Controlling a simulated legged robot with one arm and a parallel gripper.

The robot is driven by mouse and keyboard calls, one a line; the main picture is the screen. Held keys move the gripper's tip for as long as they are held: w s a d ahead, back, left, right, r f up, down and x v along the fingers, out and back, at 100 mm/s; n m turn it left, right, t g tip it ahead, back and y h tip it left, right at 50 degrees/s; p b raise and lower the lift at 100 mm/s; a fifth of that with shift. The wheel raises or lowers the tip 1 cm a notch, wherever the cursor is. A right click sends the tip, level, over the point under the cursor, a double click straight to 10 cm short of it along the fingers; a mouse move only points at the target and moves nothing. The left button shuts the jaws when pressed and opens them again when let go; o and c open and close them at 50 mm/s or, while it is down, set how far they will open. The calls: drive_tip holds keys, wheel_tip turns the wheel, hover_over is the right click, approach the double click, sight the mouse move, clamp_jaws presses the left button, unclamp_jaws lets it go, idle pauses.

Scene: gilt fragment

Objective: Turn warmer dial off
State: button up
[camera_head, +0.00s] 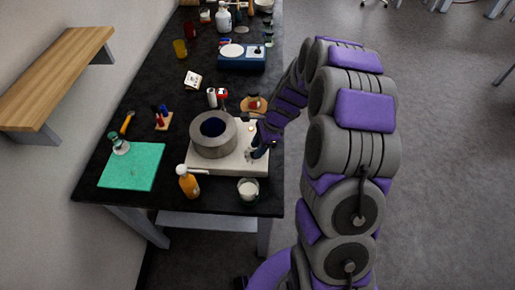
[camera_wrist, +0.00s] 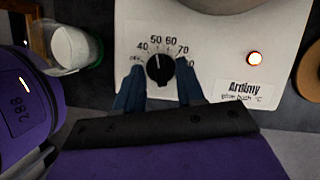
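The warmer is a white box (camera_head: 228,162) with a grey round vessel (camera_head: 213,137) on top, on the black bench. In the wrist view, its black dial (camera_wrist: 158,70) faces me, with a scale from "OFF" through 40 to 70 and beyond. The dial's white mark points up, roughly toward 50. In the head view, my gripper (camera_head: 260,150) is at the warmer's right edge.
A white-filled glass (camera_head: 248,189) and an orange bottle (camera_head: 188,182) stand close to the warmer's near side. A green mat (camera_head: 132,167) lies to the left. A blue device (camera_head: 242,58) and several bottles are farther back.

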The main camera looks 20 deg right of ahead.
drive_tip(key=shift+a+f, duration=0.15)
drive_tip(key=shift+f, duration=0.15)
drive_tip(key=shift+c, duration=0.3)
clamp_jaws()
